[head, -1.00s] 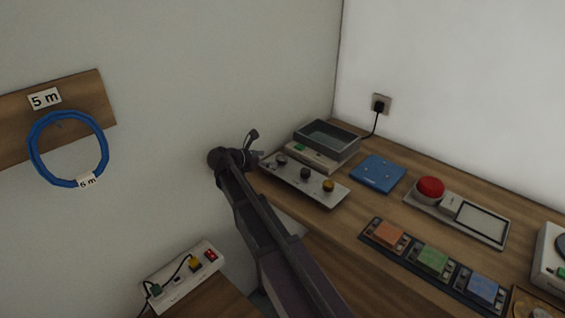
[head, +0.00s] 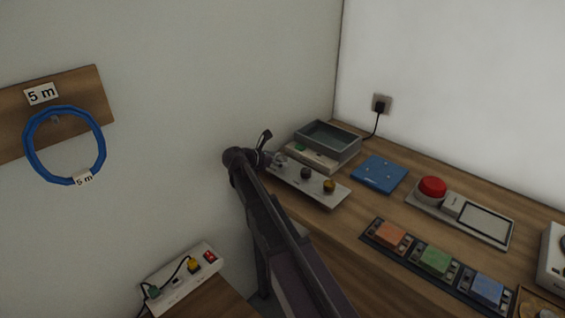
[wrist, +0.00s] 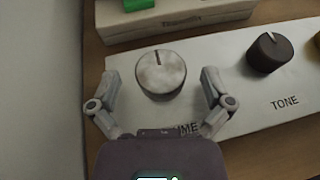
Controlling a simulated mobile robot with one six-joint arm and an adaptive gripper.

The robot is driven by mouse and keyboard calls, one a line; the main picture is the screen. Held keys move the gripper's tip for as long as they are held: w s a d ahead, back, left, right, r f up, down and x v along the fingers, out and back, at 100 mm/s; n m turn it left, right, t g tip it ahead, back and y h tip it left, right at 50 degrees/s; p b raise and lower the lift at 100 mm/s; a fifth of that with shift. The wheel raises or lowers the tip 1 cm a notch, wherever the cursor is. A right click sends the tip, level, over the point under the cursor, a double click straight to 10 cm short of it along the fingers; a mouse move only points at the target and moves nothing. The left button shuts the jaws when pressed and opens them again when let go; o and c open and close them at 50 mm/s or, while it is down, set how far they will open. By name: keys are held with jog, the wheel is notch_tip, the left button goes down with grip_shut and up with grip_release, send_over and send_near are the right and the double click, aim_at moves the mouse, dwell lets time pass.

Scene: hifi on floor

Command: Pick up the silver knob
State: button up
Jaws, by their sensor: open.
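The silver knob (wrist: 161,73) sits on the pale control panel (wrist: 231,85), above lettering that is partly hidden and ends in "ME". In the wrist view my gripper (wrist: 158,84) is open, with one finger on each side of the knob and small gaps between them. In the head view my gripper (head: 271,159) is over the left end of the panel (head: 318,192). It hides most of the silver knob there. I cannot tell how far the fingertips are above the panel.
A dark knob (wrist: 269,53) marked "TONE" and a yellow knob (head: 329,186) stand to the right on the panel. A grey tray (head: 327,141) is behind. A blue plate (head: 379,174) and red button (head: 432,188) are farther right. The wall is close on the left.

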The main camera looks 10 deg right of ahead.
aim_at(279, 158)
dwell(0.5)
jog(key=c, duration=1)
jog(key=shift+r, duration=0.2)
notch_tip(279, 158, up, 4)
jog(key=p, duration=0.4)
jog(key=shift+f, duration=0.15)
jog(key=s, duration=0.5)
jog(key=s+a, duration=0.1)
jog(key=s, duration=0.4)
jog(key=s+r+p, duration=0.1)
jog(key=s, duration=0.5)
jog(key=shift+a, duration=0.3)
